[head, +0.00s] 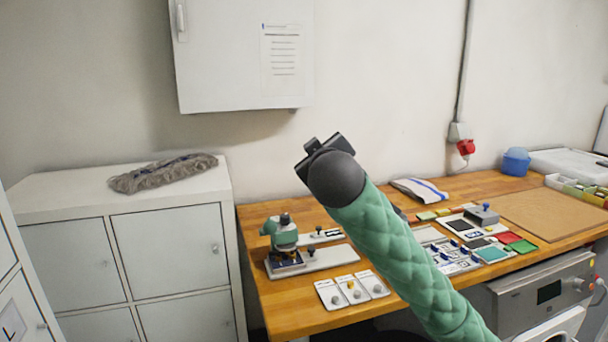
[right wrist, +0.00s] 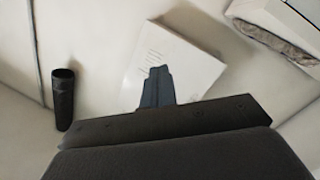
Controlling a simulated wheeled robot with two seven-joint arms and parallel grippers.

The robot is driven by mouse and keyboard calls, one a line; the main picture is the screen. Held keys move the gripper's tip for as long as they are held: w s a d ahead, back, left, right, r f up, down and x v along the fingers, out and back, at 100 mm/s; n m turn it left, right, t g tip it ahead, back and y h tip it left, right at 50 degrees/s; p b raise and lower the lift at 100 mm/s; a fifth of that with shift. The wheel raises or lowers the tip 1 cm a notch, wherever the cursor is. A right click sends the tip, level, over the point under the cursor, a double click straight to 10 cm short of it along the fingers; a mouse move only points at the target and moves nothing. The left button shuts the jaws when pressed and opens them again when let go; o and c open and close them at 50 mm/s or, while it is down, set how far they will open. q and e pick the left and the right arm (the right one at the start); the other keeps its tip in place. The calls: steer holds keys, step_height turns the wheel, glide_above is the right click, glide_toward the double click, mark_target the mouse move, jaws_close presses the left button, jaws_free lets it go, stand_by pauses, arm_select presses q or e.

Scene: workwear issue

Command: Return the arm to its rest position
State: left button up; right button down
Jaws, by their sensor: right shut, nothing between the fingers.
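My right arm, in a green quilted sleeve, comes up from the lower right in the head view. Its dark right gripper (head: 318,146) is raised in front of the wall, below the white wall cabinet (head: 242,55) and above the workbench (head: 285,318). In the right wrist view the two fingers of the right gripper (right wrist: 158,74) are together with nothing between them. They are seen against the wall cabinet (right wrist: 195,72). My left gripper is in neither view.
A white locker unit (head: 165,226) with a grey mop head (head: 163,173) on top stands left. The bench holds a green press-like tool (head: 282,238), small cards (head: 353,288) and colored pads (head: 508,238). A dark cylinder (right wrist: 64,100) shows in the wrist view.

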steer(key=s+d+f+m+g, duration=0.2)
steer(key=s+d+f+g, duration=0.15)
steer(key=f, duration=1.05)
steer(key=s+d+f+m+g, duration=0.15)
steer(key=s+d+f, duration=0.25)
steer(key=f, duration=1.1)
steer(key=s+d+f+m+g, duration=0.2)
steer(key=s+d+f+g, duration=0.1)
steer(key=f, duration=1.1)
steer(key=s+d+f+g, duration=0.3)
steer(key=s+f+g, duration=0.1)
steer(key=s+f, duration=1.15)
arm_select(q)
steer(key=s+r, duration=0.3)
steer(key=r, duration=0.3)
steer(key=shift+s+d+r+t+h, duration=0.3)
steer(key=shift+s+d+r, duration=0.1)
arm_select(e)
steer(key=s+f+g, duration=0.2)
steer(key=s+f, duration=0.4)
steer(key=s, duration=0.3)
steer(key=s+f+m+g, duration=0.1)
steer(key=s+f+g, duration=0.1)
steer(key=s+f, duration=0.4)
steer(key=s, duration=0.3)
steer(key=shift+s+a+f, duration=0.2)
steer(key=shift+a+f, duration=0.2)
